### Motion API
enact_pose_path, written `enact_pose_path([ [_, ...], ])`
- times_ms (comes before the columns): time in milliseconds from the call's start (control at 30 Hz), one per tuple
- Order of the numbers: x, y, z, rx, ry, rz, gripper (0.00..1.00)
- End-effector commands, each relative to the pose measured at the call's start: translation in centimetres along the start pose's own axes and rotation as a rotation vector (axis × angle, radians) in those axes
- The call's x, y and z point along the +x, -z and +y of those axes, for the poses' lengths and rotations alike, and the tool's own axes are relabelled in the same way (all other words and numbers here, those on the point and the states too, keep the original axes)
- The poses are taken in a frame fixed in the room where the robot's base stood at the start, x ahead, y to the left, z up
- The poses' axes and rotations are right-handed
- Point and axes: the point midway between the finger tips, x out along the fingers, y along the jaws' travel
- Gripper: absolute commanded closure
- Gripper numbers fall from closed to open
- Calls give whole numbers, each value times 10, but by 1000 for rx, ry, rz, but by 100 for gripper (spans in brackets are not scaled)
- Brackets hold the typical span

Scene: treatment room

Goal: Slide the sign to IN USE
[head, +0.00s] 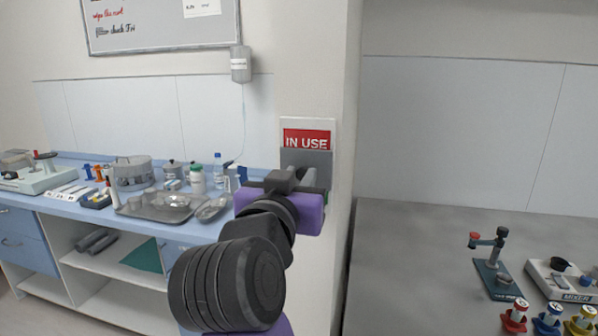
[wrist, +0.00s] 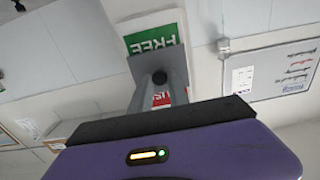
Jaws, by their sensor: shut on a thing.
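The sign (head: 307,123) is on the end of the wall in the middle of the head view. Its red IN USE field (head: 307,139) shows above a grey sliding plate (head: 318,160), whose top edge touches the bottoms of the letters. My gripper (head: 298,176) is at the plate's front, shut on the plate's grip, and hides the sign below. In the wrist view, which is upside down, the green FREE field (wrist: 152,40) shows beyond the plate (wrist: 140,66). A piece of red shows between the fingers.
A blue counter (head: 125,211) at left carries a metal tray, a pot, bottles and instruments. A grey counter (head: 415,245) at right holds a small stand and a mixer, with its left part clear. A grey dispenser (head: 240,64) hangs left of the sign.

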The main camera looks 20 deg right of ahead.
Motion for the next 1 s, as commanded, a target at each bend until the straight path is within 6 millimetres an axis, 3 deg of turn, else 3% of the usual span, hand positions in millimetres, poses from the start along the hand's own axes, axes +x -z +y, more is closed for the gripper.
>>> enact_pose_path([
  [33, 0, -19, 0, -3, 0, 0, 100],
  [200, 0, -45, 0, -1, 1, 0, 100],
  [567, 0, -50, 0, -4, 0, -6, 100],
  [600, 0, -50, 0, -4, -1, -7, 77],
  [700, 0, -50, 0, -4, -1, -6, 58],
  [1000, -1, -48, 0, -2, 0, -2, 58],
])
